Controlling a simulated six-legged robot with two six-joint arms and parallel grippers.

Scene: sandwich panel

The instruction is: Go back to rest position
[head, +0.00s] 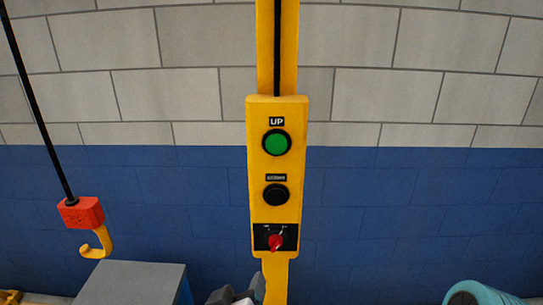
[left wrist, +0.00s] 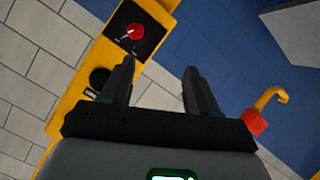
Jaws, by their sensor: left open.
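My left gripper (head: 238,292) shows at the bottom edge of the head view, just below the yellow control panel (head: 262,190). In the left wrist view the left gripper (left wrist: 157,85) has its two dark fingers apart, with nothing between them. The panel has a green UP button (head: 276,142), a black button (head: 275,194) and a red rotary knob (head: 277,242). The knob (left wrist: 135,31) also shows in the left wrist view, beyond the left finger. My right gripper is not in view.
A red hoist block (head: 81,213) with a yellow hook (head: 99,243) hangs on a black cable at the left. A grey box (head: 132,284) stands below it. A teal round object (head: 472,293) is at the bottom right. A grey and blue block wall stands behind.

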